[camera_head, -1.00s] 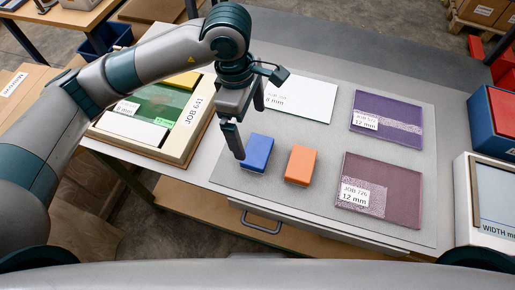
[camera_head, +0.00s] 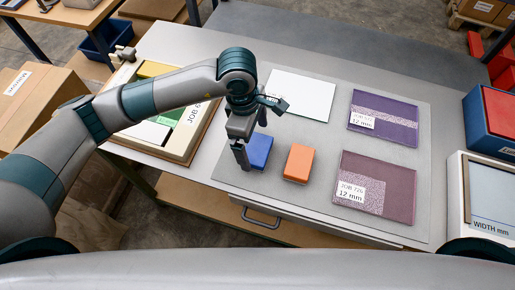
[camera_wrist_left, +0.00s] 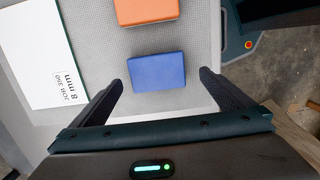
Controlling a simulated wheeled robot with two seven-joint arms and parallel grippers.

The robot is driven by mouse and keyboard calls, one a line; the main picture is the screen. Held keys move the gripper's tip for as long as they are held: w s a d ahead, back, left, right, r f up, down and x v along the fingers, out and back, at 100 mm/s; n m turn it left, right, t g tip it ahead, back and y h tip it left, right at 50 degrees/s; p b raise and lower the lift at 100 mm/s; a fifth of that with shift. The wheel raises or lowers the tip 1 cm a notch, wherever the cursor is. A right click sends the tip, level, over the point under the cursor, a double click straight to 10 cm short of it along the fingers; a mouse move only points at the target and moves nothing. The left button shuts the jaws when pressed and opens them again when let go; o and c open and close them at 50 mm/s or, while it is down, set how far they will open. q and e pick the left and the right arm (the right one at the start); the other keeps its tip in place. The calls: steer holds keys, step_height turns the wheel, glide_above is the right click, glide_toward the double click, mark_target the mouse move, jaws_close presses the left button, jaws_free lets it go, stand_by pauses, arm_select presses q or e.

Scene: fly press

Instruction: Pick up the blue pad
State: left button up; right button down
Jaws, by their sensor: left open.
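The blue pad (camera_head: 259,151) lies flat on the grey mat, left of an orange pad (camera_head: 299,162). My left gripper (camera_head: 253,142) is at the blue pad's left side in the head view and hides part of its edge. In the left wrist view the blue pad (camera_wrist_left: 157,71) lies ahead of and between the two open fingers (camera_wrist_left: 165,82), with gaps on both sides. The orange pad (camera_wrist_left: 146,10) is farther off there. The gripper is empty. I cannot tell its exact height over the mat. My right gripper is not in view.
The grey mat (camera_head: 330,135) also bears a white sheet (camera_head: 301,96), a purple plate (camera_head: 384,121) and a mauve plate (camera_head: 376,188). A framed tray (camera_head: 194,138) is partly behind my left arm. A blue bin (camera_head: 490,125) stands at the right. Mat around both pads is clear.

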mark_target(257, 148)
arm_select(q)
steer(key=shift+f+p, duration=0.3)
steer(key=f, duration=0.1)
steer(key=f+p, duration=0.1)
steer(key=f, duration=0.1)
steer(key=shift+w+d+p, duration=0.15)
steer(key=shift+d+p, duration=0.15)
steer(key=shift+f, duration=0.45)
steer(key=c, duration=1.3)
steer(key=shift+r, duration=0.15)
